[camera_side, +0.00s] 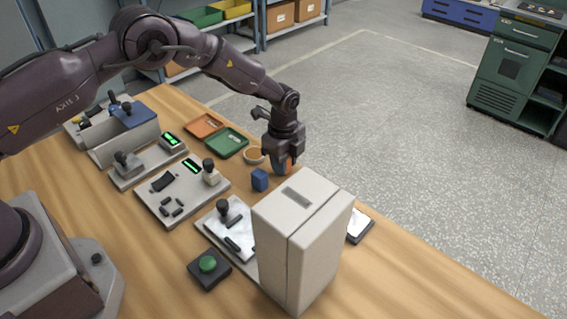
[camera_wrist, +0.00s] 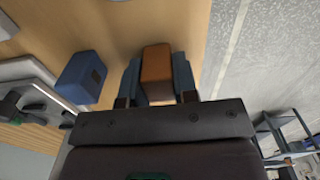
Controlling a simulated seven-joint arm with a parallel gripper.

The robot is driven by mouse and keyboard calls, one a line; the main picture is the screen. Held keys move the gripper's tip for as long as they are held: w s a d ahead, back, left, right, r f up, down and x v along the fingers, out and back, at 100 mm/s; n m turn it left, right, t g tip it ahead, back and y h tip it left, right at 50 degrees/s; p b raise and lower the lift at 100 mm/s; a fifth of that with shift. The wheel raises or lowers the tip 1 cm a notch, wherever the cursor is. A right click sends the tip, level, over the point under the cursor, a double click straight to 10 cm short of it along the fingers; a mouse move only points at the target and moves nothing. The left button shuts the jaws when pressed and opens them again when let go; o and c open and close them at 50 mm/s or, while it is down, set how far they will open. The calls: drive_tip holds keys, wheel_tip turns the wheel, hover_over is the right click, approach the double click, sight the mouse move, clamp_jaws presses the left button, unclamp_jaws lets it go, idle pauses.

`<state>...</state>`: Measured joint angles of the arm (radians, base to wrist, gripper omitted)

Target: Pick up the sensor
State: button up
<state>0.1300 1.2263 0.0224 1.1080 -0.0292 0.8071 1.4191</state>
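My gripper (camera_wrist: 157,80) is low over the wooden table, past the blue block in the side view. In the wrist view its two blue-grey fingers lie flush against both sides of an orange block (camera_wrist: 157,62), with no gap showing. The orange block also shows between the fingers in the side view (camera_side: 286,165); whether it touches the table is unclear. A small blue block (camera_side: 260,179) stands beside the gripper on the table. In the wrist view this blue block (camera_wrist: 82,76) has a dark square on one face. Neither block carries a readable label naming it the sensor.
A tall white box (camera_side: 292,245) stands in front of the gripper. A round orange-topped dish (camera_side: 254,155), a green tray (camera_side: 227,142) and an orange tray (camera_side: 204,125) lie behind it. Control panels (camera_side: 182,193) and a green button (camera_side: 208,264) are at left. The table edge is close at right.

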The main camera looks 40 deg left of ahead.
drive_tip(key=c, duration=0.3)
drive_tip(key=shift+r, duration=0.1)
